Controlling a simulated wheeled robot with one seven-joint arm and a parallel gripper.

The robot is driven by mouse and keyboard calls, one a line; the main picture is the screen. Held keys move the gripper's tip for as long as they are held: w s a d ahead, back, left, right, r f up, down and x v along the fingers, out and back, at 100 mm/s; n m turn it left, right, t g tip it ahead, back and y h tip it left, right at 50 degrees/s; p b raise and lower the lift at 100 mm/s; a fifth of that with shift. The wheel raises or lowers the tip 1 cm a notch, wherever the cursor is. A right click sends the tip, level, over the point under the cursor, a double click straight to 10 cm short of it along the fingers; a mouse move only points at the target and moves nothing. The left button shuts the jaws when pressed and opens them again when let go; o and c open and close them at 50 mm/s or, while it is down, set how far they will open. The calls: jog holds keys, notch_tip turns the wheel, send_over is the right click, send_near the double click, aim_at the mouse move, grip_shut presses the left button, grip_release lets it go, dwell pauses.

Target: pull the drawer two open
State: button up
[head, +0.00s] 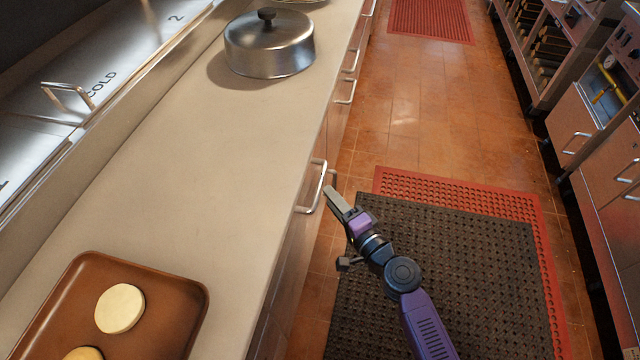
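A row of drawer fronts runs along the side of the long counter (205,150), seen steeply from above. A silver bar handle (313,188) sticks out from the near drawer front (292,240), and part of another bar shows just beyond it. No number shows on these fronts, so I cannot tell which one is drawer two. My gripper (335,198) is just right of the near handle, pointing up and left toward it. Its fingers look close together, but their gap is hidden from this angle. I cannot tell whether it touches the handle.
More handles (345,93) line the counter farther back. A lidded pot (269,45) and a brown tray (172,285) with pale rounds stand on top. Floor mats (450,270) lie under my arm. Cabinets (590,160) stand right; the aisle between is clear.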

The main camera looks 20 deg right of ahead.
aim_at(320, 183)
jog(key=x, duration=0.6)
jog(key=shift+w, duration=0.35)
grip_shut()
jog(key=shift+f, duration=0.1)
dwell(1.0)
